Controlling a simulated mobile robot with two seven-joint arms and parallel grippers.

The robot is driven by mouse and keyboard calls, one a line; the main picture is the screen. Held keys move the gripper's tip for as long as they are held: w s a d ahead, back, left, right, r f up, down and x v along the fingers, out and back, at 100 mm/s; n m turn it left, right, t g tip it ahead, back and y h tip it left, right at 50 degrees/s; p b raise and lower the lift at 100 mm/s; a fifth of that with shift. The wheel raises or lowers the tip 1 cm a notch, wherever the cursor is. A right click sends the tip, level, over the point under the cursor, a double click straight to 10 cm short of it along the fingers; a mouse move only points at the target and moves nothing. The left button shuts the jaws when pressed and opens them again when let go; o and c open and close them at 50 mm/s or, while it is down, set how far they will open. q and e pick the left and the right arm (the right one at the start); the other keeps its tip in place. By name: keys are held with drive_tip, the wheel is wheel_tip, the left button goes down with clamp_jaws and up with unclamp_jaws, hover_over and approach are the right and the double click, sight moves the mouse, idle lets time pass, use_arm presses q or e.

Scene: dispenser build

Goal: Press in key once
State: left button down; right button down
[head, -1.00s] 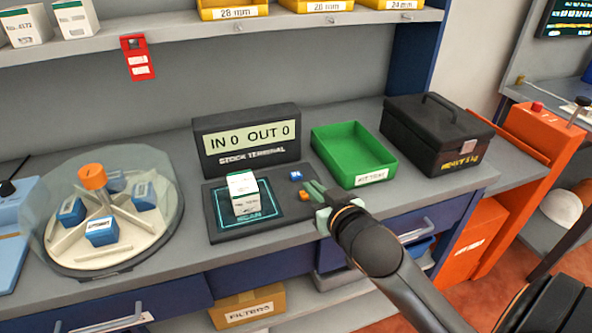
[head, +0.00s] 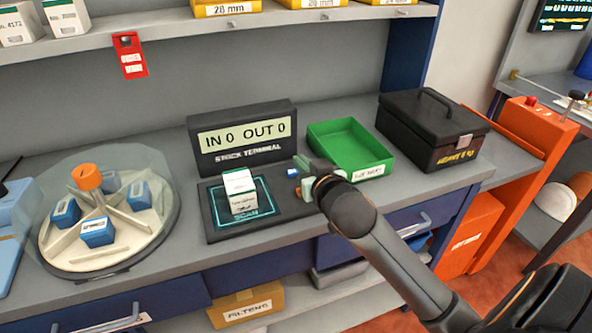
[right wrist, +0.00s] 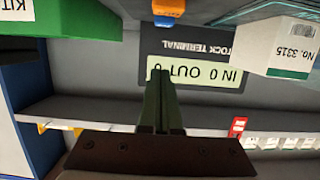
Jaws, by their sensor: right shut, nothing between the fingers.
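The stock terminal (head: 245,160) stands on the bench, and its display reads IN 0 OUT 0. The display also shows upside down in the right wrist view (right wrist: 200,75). A blue key (head: 293,173) and an orange key (right wrist: 168,20) sit on the terminal's dark base, right of the scan pad; I cannot read their labels. In the head view the orange key is mostly hidden by my right gripper (head: 306,166). That gripper is shut and empty, its fingers beside the keys; I cannot tell whether they touch. My left gripper is not in view.
A white box (head: 239,187) stands on the scan pad, left of the keys. A green tray (head: 350,152) is close behind and right of the gripper, with a black case (head: 432,130) beyond. A covered carousel (head: 105,215) stands left.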

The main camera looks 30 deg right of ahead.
sight(296, 182)
drive_tip(key=x, duration=0.3)
drive_tip(key=shift+w, duration=0.15)
drive_tip(key=f, duration=0.2)
drive_tip(key=shift+w+f, duration=0.25)
drive_tip(key=shift+f, duration=0.05)
drive_tip(key=shift+f+b, duration=0.4)
drive_tip(key=shift+f, duration=0.25)
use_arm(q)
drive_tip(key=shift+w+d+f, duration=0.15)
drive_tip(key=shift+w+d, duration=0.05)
use_arm(e)
drive_tip(key=shift+f, duration=0.2)
